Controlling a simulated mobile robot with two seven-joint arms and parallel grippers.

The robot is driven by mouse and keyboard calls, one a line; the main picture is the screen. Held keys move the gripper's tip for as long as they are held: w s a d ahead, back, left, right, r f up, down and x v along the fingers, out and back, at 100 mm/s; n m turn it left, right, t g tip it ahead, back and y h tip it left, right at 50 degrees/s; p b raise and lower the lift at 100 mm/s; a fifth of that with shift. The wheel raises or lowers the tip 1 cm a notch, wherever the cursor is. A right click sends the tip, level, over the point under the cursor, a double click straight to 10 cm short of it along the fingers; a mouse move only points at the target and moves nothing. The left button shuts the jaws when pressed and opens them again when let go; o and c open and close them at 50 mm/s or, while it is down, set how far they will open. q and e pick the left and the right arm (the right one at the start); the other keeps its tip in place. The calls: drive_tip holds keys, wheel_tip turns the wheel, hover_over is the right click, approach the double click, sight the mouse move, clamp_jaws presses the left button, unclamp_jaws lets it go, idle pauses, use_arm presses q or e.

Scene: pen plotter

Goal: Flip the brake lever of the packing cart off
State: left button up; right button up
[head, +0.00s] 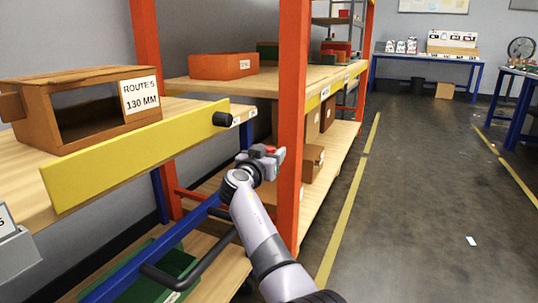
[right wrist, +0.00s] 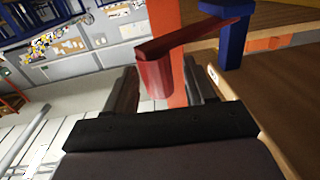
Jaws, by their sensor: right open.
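The red brake lever shows in the right wrist view (right wrist: 155,76); its arm runs to the upper right, to a blue post (right wrist: 234,38). Its hanging end lies between the spread fingers of my right gripper (right wrist: 160,86), which is open around it. I cannot tell whether either finger touches it. In the head view my right gripper (head: 266,160) is beside the orange rack upright, with a bit of red showing at its fingers. The cart's blue frame (head: 130,272) and dark handle (head: 200,268) are at the lower left. My left gripper is not in view.
An orange rack upright (head: 291,120) stands close to my right gripper. A yellow board (head: 140,152) edges the shelf, with a brown box (head: 92,140) labelled ROUTE 5 130 MM behind it. A green bin (head: 182,264) is low at the left.

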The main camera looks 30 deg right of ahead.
use_arm(q)
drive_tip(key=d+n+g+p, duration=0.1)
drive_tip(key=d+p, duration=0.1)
drive_tip(key=p, duration=0.1)
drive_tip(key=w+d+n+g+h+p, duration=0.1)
drive_tip(key=p, duration=0.2)
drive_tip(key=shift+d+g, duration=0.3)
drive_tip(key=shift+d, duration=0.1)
use_arm(e)
wheel_tip(320, 180, up, 20)
drive_tip(key=shift+f, duration=0.25)
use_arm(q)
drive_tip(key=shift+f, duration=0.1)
